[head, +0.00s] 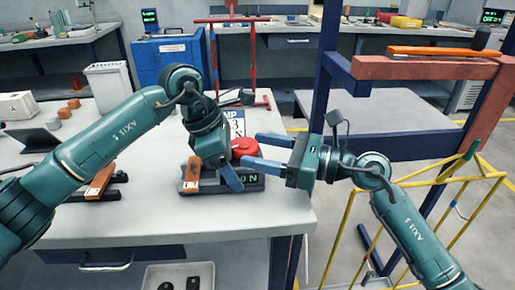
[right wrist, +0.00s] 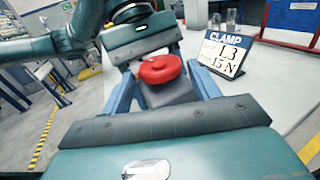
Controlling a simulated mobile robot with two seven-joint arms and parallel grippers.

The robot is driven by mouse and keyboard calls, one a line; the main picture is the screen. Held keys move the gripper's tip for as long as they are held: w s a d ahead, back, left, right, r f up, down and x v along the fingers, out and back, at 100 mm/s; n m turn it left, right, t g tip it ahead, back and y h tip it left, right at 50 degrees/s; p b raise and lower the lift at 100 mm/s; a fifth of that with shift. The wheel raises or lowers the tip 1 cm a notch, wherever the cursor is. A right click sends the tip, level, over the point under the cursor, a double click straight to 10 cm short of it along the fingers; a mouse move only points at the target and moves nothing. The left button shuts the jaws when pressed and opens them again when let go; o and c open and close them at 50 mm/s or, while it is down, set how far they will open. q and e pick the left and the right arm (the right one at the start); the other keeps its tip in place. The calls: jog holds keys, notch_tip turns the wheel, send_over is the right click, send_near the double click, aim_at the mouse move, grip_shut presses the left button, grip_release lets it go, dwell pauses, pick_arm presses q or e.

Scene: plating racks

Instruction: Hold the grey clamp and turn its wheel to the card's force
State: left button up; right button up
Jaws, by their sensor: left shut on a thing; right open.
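The red wheel (head: 245,147) sits on the grey clamp, whose body (right wrist: 168,92) shows below the wheel (right wrist: 160,68) in the right wrist view. My left gripper (head: 226,177) points down and is shut on the clamp; the grip itself is mostly hidden. My right gripper (head: 262,152) is open, its blue fingers level and on either side of the wheel, apart from it in the right wrist view. The card (head: 237,123) stands behind; in the right wrist view the card (right wrist: 225,50) reads CLAMP, with a lower line that looks like 15 N.
A dark base with a green readout (head: 247,184) ending in N lies below the clamp. A red stand (head: 212,60) rises behind. A blue post (head: 322,75) and yellow frame (head: 345,210) stand right.

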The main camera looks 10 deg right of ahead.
jog(key=shift+w+a, duration=0.25)
jog(key=shift+a, duration=0.35)
jog(key=c, duration=0.7)
jog(key=shift+d, duration=0.1)
dwell(0.6)
jog(key=o, duration=0.7)
jog(key=v, duration=1.2)
